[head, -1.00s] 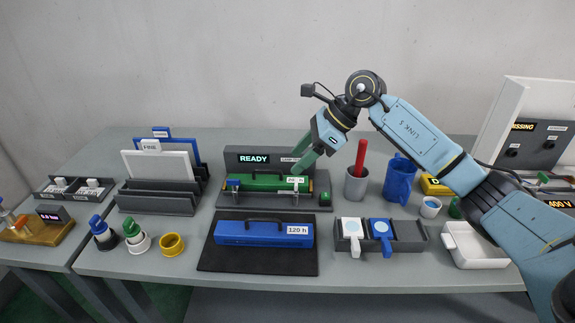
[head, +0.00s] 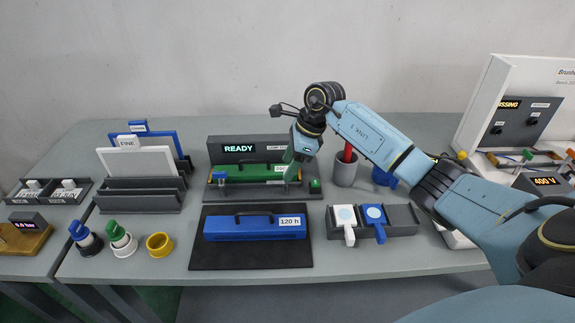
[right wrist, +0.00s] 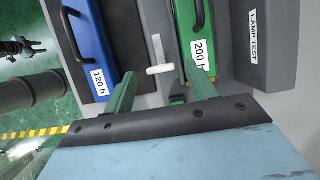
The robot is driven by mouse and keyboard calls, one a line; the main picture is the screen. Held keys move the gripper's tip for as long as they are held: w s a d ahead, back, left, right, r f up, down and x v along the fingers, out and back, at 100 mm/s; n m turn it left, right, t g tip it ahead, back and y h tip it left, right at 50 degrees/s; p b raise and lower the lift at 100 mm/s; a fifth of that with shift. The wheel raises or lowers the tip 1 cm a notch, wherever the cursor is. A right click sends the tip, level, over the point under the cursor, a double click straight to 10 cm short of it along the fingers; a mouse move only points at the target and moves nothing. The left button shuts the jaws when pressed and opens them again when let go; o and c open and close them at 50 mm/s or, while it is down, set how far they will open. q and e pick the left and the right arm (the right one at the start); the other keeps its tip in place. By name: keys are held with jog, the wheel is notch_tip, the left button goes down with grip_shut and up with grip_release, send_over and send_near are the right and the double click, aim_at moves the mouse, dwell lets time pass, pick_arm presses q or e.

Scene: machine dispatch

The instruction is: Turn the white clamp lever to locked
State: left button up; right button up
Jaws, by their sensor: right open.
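The white clamp lever shows in the right wrist view (right wrist: 156,50) as a thin white bar with a white crosspiece at its end. It stands at the front edge of the green 200 h module (right wrist: 185,30), near its label. In the head view the lever is mostly hidden by my right gripper (head: 290,174), at the right end of the green module (head: 250,172). In the right wrist view my right gripper (right wrist: 160,76) is open, with its green fingers on either side of the lever's crosspiece and apart from it. My left gripper is not in view.
A blue clamp lever (head: 221,178) is at the green module's left end. The dock's READY panel (head: 228,149) stands behind. A blue 120 h module (head: 235,229) lies on a dark mat (head: 200,258) in front. A grey cup (head: 345,173) stands close to the right.

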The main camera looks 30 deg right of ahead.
jog(key=shift+x, duration=0.75)
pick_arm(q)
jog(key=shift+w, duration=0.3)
pick_arm(e)
jog(key=shift+c, duration=0.6)
jog(key=c, duration=0.9)
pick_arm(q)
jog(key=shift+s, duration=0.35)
pick_arm(e)
jog(key=shift+o, duration=0.2)
